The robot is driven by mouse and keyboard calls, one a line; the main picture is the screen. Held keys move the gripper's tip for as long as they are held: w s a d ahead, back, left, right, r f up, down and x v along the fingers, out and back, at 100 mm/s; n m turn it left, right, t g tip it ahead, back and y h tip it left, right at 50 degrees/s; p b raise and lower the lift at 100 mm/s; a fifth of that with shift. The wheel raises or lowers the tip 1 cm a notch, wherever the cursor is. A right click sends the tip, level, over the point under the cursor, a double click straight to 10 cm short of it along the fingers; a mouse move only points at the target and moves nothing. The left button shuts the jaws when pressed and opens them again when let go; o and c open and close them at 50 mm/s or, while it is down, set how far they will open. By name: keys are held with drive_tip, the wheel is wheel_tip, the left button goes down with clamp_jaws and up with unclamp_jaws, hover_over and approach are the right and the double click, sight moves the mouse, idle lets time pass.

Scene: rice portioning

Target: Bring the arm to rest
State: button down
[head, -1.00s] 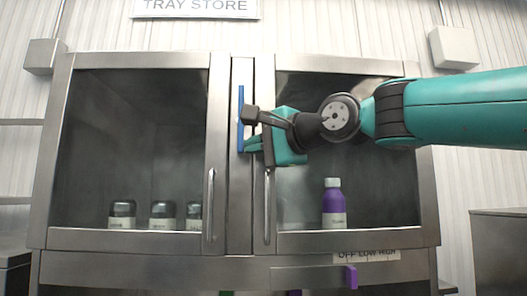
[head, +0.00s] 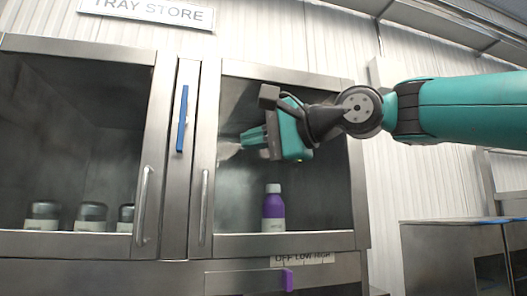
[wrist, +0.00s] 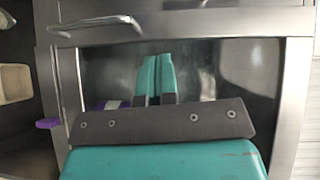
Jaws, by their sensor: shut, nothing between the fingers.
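My gripper (head: 240,143) is in front of the right glass door of the steel cabinet (head: 183,230), above the purple bottle's height. Its teal fingers are shut with nothing between them. In the wrist view, the fingers (wrist: 156,78) lie side by side before the dark glass. My teal arm reaches in from the right edge of the head view. The gripper appears clear of the door handle (head: 204,208); the exact gap to the glass cannot be told.
A blue strip (head: 182,118) is on the post between the doors. Behind the glass stand a purple bottle (head: 273,209) and several dark jars (head: 90,217). A purple knob (head: 288,279) sticks out below. A steel counter (head: 450,235) stands at the right.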

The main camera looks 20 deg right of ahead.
drive_tip(key=s+f+n+g+h+b, duration=0.1)
drive_tip(key=s+f+n+g+h, duration=0.15)
drive_tip(key=f, duration=0.95)
drive_tip(key=s+f+n+g+h+b, duration=0.1)
drive_tip(key=s+f+n+g+h, duration=0.2)
drive_tip(key=f, duration=1)
drive_tip(key=s+d+f+n+g+h+b, duration=0.1)
drive_tip(key=s+f+n+g, duration=0.2)
drive_tip(key=s+f+n, duration=0.2)
drive_tip(key=s+d+f+n+g+h, duration=0.1)
drive_tip(key=s+f+n, duration=0.4)
drive_tip(key=s+f, duration=0.6)
wheel_tip(320, 180, down, 5)
drive_tip(key=d+g, duration=0.1)
drive_tip(key=g, duration=0.1)
drive_tip(key=shift+s+d+f+g+b, duration=0.15)
drive_tip(key=shift+d+f+g+b, duration=0.1)
drive_tip(key=shift+g+b, duration=0.15)
drive_tip(key=c, duration=1.8)
unclamp_jaws()
drive_tip(key=shift+r+h, duration=0.1)
drive_tip(key=shift+h, duration=0.15)
drive_tip(key=shift+c, duration=0.2)
